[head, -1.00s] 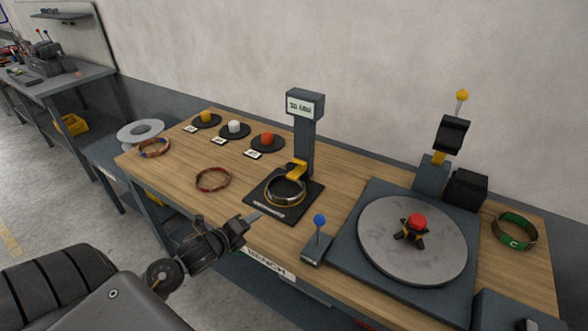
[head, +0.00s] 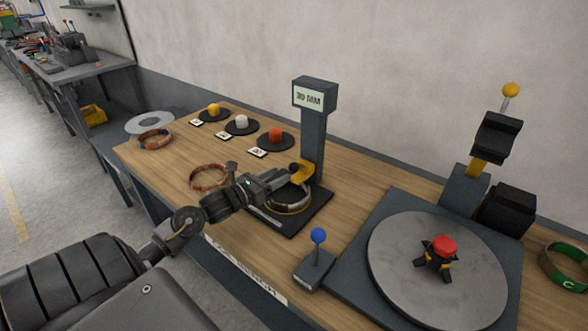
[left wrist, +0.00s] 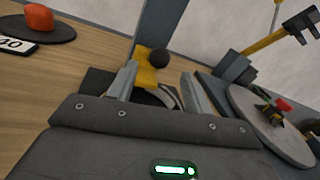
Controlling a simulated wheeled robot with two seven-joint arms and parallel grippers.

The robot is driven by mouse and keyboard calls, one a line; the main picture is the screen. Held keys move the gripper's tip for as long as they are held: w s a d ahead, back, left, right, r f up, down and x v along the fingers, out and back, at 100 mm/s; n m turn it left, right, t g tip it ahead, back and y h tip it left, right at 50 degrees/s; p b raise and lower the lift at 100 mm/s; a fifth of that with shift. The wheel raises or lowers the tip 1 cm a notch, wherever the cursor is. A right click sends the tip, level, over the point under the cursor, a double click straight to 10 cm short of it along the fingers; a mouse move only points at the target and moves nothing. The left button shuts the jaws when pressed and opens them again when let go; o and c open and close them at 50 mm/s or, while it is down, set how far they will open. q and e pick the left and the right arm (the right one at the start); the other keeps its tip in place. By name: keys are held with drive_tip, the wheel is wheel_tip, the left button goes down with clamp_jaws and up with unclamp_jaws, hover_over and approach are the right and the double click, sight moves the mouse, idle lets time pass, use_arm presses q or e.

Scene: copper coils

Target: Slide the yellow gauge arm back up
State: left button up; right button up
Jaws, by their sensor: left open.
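The gauge (head: 315,135) is a dark post with a display reading "30 MM" on a dark base plate. Its yellow arm (head: 301,173) sits low on the post, just above a coil (head: 290,198) on the plate. In the left wrist view the yellow arm (left wrist: 146,77) with a black knob (left wrist: 158,57) lies between my finger tips. My left gripper (head: 287,177) is open, reaching in from the left beside the arm; its two fingers also show in the left wrist view (left wrist: 157,85). I cannot tell whether they touch the arm. My right gripper is not in view.
A blue-knobbed lever (head: 317,255) stands at the bench front. A round turntable (head: 395,270) with a red knob is at right, a green coil (head: 565,268) beyond it. A reddish coil (head: 209,177) lies left of the gauge. Coloured weights (head: 276,135) stand behind.

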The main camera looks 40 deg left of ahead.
sight(293, 167)
use_arm(q)
drive_tip(key=w, duration=0.3)
drive_tip(key=w+d, duration=0.1)
drive_tip(key=w, duration=0.1)
drive_tip(key=shift+w+b, duration=0.3)
drive_tip(key=shift+b, duration=0.05)
drive_tip(key=shift+w, duration=0.6)
drive_tip(key=shift+d, duration=0.1)
clamp_jaws()
wheel_tip(293, 167, up, 6)
drive_tip(key=shift+w+f+p, duration=0.1)
drive_tip(key=shift+f+p, duration=0.15)
drive_tip(key=shift+p, duration=0.45)
drive_tip(key=shift+r, duration=0.3)
drive_tip(key=shift+c, duration=1.5)
unclamp_jaws()
drive_tip(key=shift+r, duration=0.1)
drive_tip(key=o, duration=0.3)
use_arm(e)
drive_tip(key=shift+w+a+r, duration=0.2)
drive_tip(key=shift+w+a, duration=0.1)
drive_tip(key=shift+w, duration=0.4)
